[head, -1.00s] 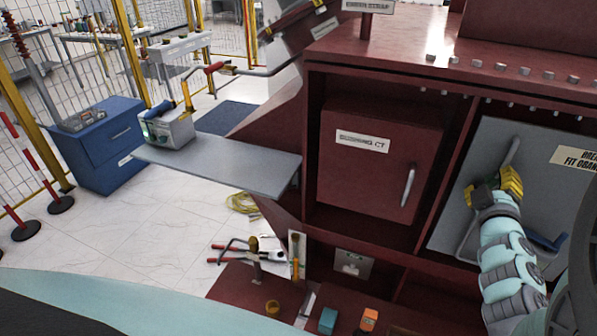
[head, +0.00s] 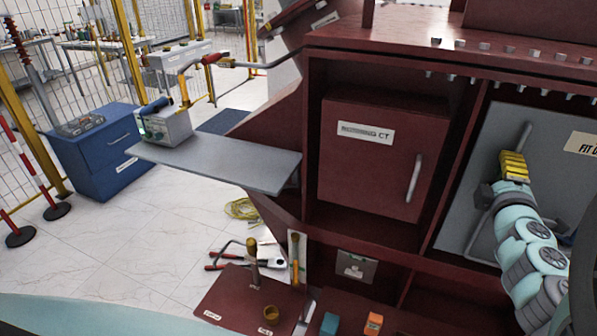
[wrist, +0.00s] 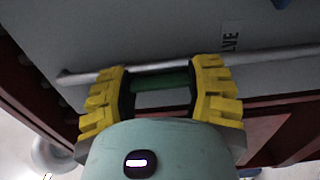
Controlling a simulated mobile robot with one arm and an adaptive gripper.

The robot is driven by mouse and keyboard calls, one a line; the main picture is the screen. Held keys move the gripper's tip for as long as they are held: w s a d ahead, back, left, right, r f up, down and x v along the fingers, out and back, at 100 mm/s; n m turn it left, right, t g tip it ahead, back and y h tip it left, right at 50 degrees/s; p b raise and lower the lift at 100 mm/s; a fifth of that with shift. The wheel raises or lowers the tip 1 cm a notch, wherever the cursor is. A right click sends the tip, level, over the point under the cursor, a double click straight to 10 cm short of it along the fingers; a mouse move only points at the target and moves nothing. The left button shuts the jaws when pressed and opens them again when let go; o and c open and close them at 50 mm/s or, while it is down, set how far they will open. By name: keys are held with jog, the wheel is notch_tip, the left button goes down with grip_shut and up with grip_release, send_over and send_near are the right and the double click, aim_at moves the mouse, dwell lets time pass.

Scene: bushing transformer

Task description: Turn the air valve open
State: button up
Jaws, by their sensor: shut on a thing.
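My gripper (head: 514,166) has yellow fingers and is at the grey panel (head: 485,150) inside the right bay of the dark red cabinet. In the wrist view, my gripper (wrist: 160,92) has its two fingers either side of a short green bar (wrist: 160,82) and is shut on it. A grey pipe (wrist: 265,55) runs along the panel behind the fingers. It also shows above the gripper in the head view (head: 523,138). A label (wrist: 231,40) ending in "LVE" is on the panel. The fingers and wrist hide most of the valve, so its turn angle cannot be told.
The cabinet's red frame and a row of bolts (head: 510,57) edge the bay. A closed "CT" door (head: 375,155) is left of it. A grey shelf (head: 215,160) holds a small device (head: 165,125). Tools and small boxes lie low in front. Open floor is at left.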

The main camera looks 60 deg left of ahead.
dwell(0.4)
jog(key=o, duration=1.3)
jog(key=shift+v, duration=6)
